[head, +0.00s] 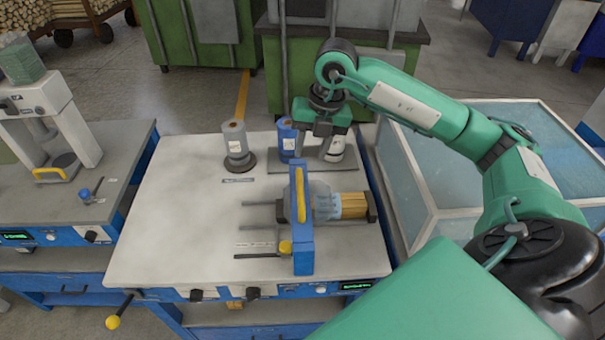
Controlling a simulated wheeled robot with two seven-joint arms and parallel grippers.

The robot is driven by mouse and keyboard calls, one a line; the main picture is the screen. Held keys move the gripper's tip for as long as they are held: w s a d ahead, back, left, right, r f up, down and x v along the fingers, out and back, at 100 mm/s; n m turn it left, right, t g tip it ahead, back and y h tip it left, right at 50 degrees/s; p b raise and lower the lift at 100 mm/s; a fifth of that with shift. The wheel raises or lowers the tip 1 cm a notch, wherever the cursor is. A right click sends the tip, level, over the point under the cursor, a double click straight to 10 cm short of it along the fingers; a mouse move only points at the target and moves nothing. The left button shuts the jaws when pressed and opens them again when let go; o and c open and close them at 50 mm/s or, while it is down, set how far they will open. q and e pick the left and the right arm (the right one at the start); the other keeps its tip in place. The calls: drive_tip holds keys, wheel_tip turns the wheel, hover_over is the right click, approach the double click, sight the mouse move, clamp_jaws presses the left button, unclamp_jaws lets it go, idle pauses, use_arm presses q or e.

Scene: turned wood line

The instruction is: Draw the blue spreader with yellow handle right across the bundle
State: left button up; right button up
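The blue spreader (303,245) stands as a tall, narrow blue piece at the right-centre of the worktable, with a yellow handle (300,192) along its upper part. The bundle (353,205) of light wooden sticks lies to its right, partly wrapped in a pale bluish film (325,206). The spreader hides the bundle's left part. My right gripper (314,153) points down behind the spreader and bundle, near the table's back edge. Its fingers look apart with nothing between them, and it is clear of the yellow handle. My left gripper is out of view.
A grey roll on a dark base (238,150), a blue roll (287,138) and a white container (336,150) stand at the back of the worktable (180,215). A glass-walled bin (405,185) is on the right, a dispenser (60,125) on the left. The table's left half is clear.

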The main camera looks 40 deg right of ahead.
sight(301, 185)
drive_tip(key=f, duration=0.3)
drive_tip(key=a+f+p, duration=0.1)
drive_tip(key=f, duration=0.2)
drive_tip(key=w+f+p, duration=0.1)
drive_tip(key=f, duration=0.2)
drive_tip(key=shift+a+f, duration=0.2)
drive_tip(key=shift+a, duration=0.1)
drive_tip(key=shift+w+f+p, duration=0.1)
drive_tip(key=shift+f+p, duration=0.25)
drive_tip(key=shift+f, duration=0.3)
clamp_jaws()
